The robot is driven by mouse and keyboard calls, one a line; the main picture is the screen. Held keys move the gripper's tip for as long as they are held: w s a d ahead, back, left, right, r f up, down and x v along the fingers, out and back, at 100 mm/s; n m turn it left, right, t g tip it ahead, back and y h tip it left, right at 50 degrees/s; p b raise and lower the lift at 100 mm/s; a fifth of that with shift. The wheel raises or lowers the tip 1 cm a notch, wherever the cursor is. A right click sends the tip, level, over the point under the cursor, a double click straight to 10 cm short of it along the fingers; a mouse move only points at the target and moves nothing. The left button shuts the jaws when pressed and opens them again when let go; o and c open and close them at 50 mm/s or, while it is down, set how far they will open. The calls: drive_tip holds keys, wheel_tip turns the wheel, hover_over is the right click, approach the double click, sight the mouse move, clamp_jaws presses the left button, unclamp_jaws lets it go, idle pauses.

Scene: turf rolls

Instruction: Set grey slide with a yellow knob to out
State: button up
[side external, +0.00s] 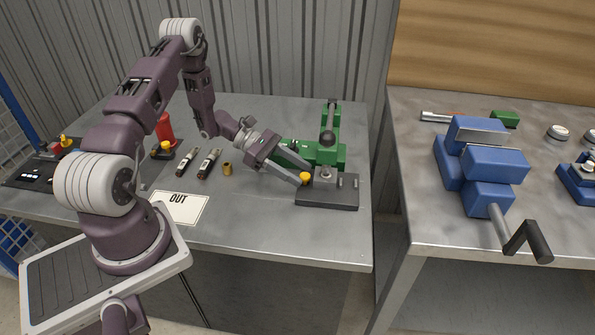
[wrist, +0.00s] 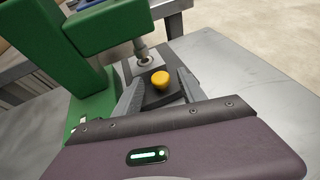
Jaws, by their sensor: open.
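The yellow knob (side external: 304,178) is at the left end of the dark base of a green press (side external: 322,152). In the wrist view the knob (wrist: 160,79) stands upright on a dark strip. A light grey block (wrist: 148,65) lies just beyond it, under the press's ram. My gripper (side external: 303,171) is open and reaches down from the left. In the wrist view its fingers (wrist: 160,90) are on either side of the knob, with a gap on both sides. The slide's own outline is hard to tell from the base. A white card reading OUT (side external: 180,207) lies on the bench.
The press's green body stands close behind and left of the fingers in the wrist view. A blue vise (side external: 480,165) is on the right bench. The bench front is clear.

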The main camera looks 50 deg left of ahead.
drive_tip(key=shift+w+d+f, duration=0.1)
drive_tip(key=shift+d, duration=0.1)
clamp_jaws()
idle(1.3)
